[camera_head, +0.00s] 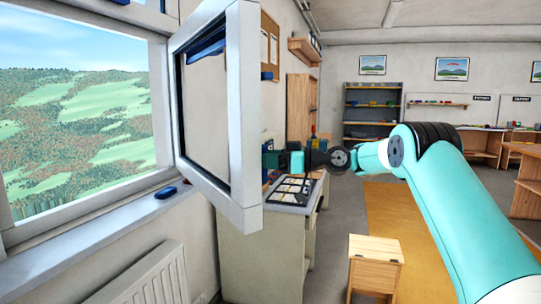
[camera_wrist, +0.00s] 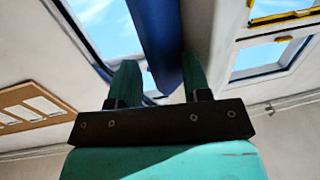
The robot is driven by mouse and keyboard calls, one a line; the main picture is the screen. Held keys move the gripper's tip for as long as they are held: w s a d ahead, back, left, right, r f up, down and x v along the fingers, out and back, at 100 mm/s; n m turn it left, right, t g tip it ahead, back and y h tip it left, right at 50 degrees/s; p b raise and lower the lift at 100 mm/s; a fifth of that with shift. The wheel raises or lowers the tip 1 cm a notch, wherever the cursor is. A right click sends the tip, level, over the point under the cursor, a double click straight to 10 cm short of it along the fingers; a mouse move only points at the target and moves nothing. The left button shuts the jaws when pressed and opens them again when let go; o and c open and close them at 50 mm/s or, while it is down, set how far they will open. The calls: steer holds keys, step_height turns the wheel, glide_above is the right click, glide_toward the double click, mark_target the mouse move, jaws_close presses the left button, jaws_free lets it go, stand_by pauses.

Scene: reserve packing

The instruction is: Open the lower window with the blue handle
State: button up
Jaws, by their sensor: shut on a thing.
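The lower window's white-framed sash (camera_head: 243,110) stands swung into the room, well away from the window frame (camera_head: 160,100) at left. My gripper (camera_head: 270,160) is at the sash's free edge, with its fingertips partly hidden behind that edge in the head view. In the wrist view my gripper (camera_wrist: 160,82) has its two green fingers on either side of the long blue handle (camera_wrist: 155,40) and is shut on it. In the head view the gripped part of the handle is hidden behind the sash.
A dark blue object (camera_head: 172,190) lies on the windowsill (camera_head: 110,222), above a radiator (camera_head: 140,280). A desk (camera_head: 265,250) stands behind the sash, and a wooden stool (camera_head: 375,262) stands on the floor. A yellow handle (camera_wrist: 283,15) shows on another window in the wrist view.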

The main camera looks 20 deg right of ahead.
steer(key=shift+o, duration=0.2)
steer(key=shift+w+d+r, duration=0.2)
steer(key=shift+w+d, duration=0.15)
steer(key=shift+d, duration=0.1)
steer(key=shift+w+d+r, duration=0.2)
steer(key=shift+w+d, duration=0.15)
steer(key=shift+d, duration=0.1)
steer(key=shift+r, duration=0.1)
steer(key=o, duration=0.8)
steer(key=shift+o, duration=0.7)
steer(key=shift+w+a, duration=0.1)
steer(key=shift+w, duration=0.1)
steer(key=shift+o, duration=0.2)
steer(key=shift+a, duration=0.1)
steer(key=shift+d, duration=0.2)
steer(key=shift+c, duration=0.3)
steer(key=shift+s+f, duration=0.1)
steer(key=shift+f, duration=0.1)
steer(key=shift+c, duration=0.3)
